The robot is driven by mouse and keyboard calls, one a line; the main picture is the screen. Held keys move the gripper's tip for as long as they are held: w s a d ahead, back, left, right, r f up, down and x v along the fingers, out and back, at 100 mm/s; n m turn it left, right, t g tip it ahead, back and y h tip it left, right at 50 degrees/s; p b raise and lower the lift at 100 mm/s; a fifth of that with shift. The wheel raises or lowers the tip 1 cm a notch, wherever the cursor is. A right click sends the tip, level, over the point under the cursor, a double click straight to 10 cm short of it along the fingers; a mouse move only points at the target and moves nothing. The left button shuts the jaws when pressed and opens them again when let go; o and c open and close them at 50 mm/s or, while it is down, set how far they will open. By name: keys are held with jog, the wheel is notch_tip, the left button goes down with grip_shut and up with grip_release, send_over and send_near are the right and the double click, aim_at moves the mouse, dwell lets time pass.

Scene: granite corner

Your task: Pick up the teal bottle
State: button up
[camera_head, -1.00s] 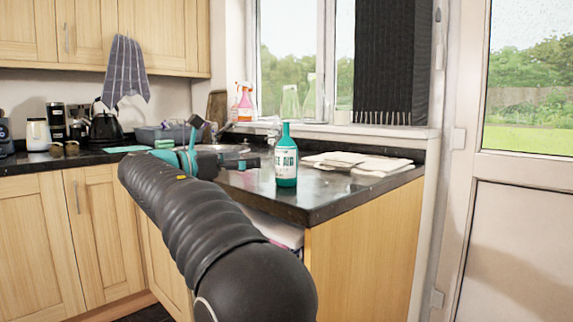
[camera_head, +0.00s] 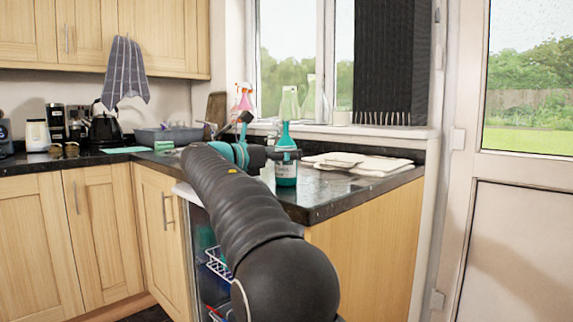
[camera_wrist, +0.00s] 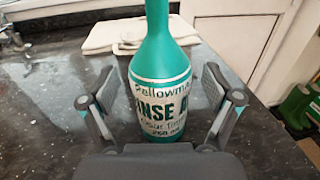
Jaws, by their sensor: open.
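The teal bottle (camera_head: 286,172) stands upright on the dark granite counter near its front corner, with a white label around its body. In the wrist view the bottle (camera_wrist: 158,65) rises between the two fingers of my gripper (camera_wrist: 162,112). The gripper is open, with a finger on each side and a visible gap to the bottle on both sides. In the head view my gripper (camera_head: 285,155) is level with the bottle's upper body and hides part of it. The bottle's lower part shows below the gripper.
Folded cream cloths (camera_head: 355,163) lie on the counter behind and right of the bottle. A pink spray bottle (camera_head: 244,103) stands by the window. A grey basin (camera_head: 168,135) and a black kettle (camera_head: 104,124) are further left. The counter (camera_head: 318,200) drops off at its front edge.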

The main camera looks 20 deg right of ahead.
jog(key=shift+d, duration=0.3)
jog(key=c, duration=1.5)
jog(key=shift+r, duration=0.2)
